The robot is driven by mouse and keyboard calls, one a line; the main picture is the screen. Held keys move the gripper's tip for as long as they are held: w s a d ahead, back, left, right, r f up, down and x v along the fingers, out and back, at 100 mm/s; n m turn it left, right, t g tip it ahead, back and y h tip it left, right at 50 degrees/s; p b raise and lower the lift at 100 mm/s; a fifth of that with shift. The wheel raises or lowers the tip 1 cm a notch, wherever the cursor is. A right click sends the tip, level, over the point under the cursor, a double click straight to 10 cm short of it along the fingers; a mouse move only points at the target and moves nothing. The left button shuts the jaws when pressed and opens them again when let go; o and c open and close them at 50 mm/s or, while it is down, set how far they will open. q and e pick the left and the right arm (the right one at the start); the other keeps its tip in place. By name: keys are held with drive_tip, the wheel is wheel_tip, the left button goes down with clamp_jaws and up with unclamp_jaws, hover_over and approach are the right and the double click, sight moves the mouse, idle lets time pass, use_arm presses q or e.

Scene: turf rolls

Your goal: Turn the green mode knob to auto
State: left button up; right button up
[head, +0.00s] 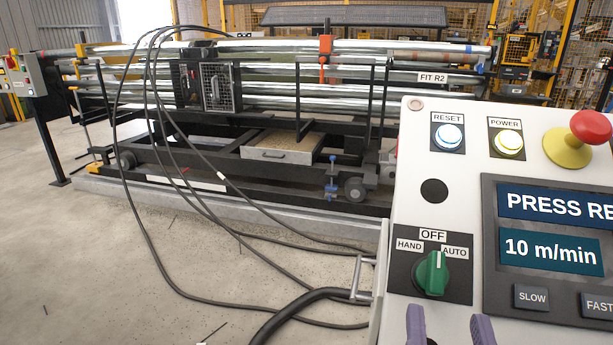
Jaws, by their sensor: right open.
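The green mode knob (431,274) sits on a dark plate on the pale control panel (405,190), at the lower middle right of the head view. Labels HAND, OFF and AUTO run in an arc above it, with AUTO at the right. Its raised grip stands nearly upright with a light mark near the top, roughly toward OFF. My right gripper (450,327) shows as two purple fingertips at the bottom edge, spread apart and empty, just below the knob and apart from it in the picture. My left gripper is not in view.
The panel also carries a lit RESET button (448,137), a lit POWER button (508,143), a red emergency stop (590,127), a display (552,250) reading "10 m/min", and SLOW and FAST buttons. Black cables (150,235) loop across the floor at left.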

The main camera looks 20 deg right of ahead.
sight(438, 269)
drive_tip(key=x, duration=0.8)
drive_tip(key=shift+w+d+f+b, duration=0.15)
drive_tip(key=shift+w+d+b, duration=0.05)
drive_tip(key=shift+d+b, duration=0.1)
clamp_jaws()
